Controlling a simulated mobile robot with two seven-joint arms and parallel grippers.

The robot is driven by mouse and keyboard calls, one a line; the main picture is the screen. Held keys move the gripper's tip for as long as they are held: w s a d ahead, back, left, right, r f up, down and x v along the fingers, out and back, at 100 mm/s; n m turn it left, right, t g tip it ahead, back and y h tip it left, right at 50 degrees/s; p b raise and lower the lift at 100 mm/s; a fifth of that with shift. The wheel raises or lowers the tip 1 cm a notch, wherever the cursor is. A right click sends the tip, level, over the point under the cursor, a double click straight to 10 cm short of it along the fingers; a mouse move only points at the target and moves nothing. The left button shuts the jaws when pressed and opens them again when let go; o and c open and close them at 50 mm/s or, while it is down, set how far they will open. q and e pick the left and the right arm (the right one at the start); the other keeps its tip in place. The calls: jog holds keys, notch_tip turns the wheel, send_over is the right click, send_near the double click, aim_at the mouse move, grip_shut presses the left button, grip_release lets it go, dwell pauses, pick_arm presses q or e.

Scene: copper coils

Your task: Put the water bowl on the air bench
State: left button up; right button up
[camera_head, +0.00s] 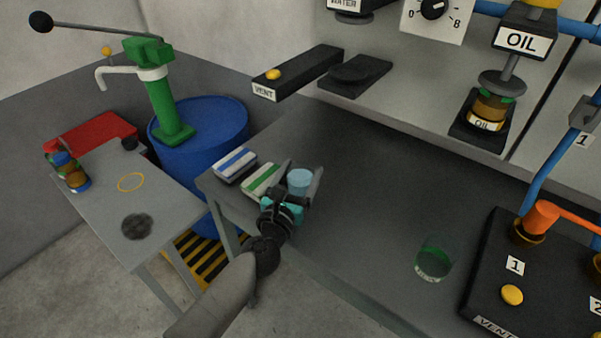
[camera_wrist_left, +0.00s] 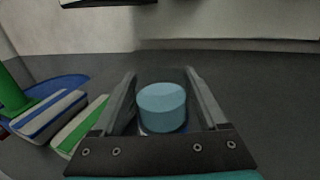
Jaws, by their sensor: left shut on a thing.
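My left gripper (camera_head: 302,170) is shut on a light-blue round vessel, which I take to be the water bowl (camera_head: 300,181). The bowl also shows between the two fingers in the left wrist view (camera_wrist_left: 162,106). It is upright, over the left part of the long dark grey bench (camera_head: 365,185); I cannot tell whether it touches the top. No label in view names the air bench, so I cannot tell which surface it is. My right gripper is not in view.
A blue-striped block (camera_head: 234,165) and a green-striped block (camera_head: 262,181) lie left of the gripper. A green-tinted glass (camera_head: 434,262) stands to the right, near a black valve panel (camera_head: 485,285). A small grey table (camera_head: 165,200) and blue drum (camera_head: 215,125) are at left. The bench middle is clear.

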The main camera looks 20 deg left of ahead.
pick_arm(q)
jog(key=o, duration=1.1)
jog(key=shift+f, duration=0.15)
jog(key=o, duration=0.4)
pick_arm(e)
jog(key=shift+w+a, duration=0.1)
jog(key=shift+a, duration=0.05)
pick_arm(q)
jog(key=shift+s+r, duration=0.1)
jog(key=shift+r, duration=0.15)
jog(key=s, duration=1)
jog(key=shift+a+f+b, duration=0.15)
jog(key=shift+b, duration=0.15)
jog(key=shift+s, duration=0.95)
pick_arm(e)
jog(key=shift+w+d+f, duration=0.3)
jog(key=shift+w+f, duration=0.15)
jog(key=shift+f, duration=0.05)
